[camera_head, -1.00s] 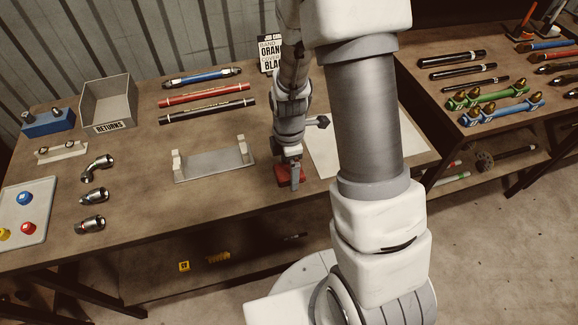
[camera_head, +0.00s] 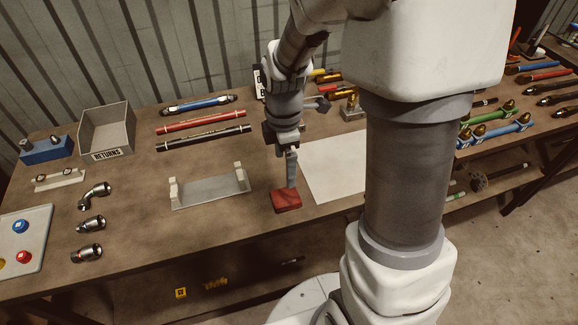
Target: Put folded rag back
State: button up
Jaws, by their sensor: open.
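The folded rag (camera_head: 286,202) is a small red block-like pad. It lies flat on the wooden bench near its front edge, between the grey bracket and a pale sheet. My gripper (camera_head: 286,180) points down at the rag's back edge, with its fingers above or just behind it. The jaws are open, and the rag's top shows uncovered in front of them. Whether the fingertips touch the rag, I cannot tell.
A grey bracket with two uprights (camera_head: 210,190) stands left of the rag. The pale sheet (camera_head: 333,165) lies to the right. A RETURNS bin (camera_head: 107,132), hoses (camera_head: 203,122) and metal fittings (camera_head: 92,222) are on the left. Bare bench (camera_head: 150,225) lies between fittings and bracket.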

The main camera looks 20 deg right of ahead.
jog(key=s+r+m+t, duration=0.5)
jog(key=s+r+m, duration=0.9)
jog(key=r+m, duration=0.3)
jog(key=shift+r+m+t, duration=0.3)
jog(key=shift+r+m, duration=0.1)
jog(key=shift+r, duration=0.15)
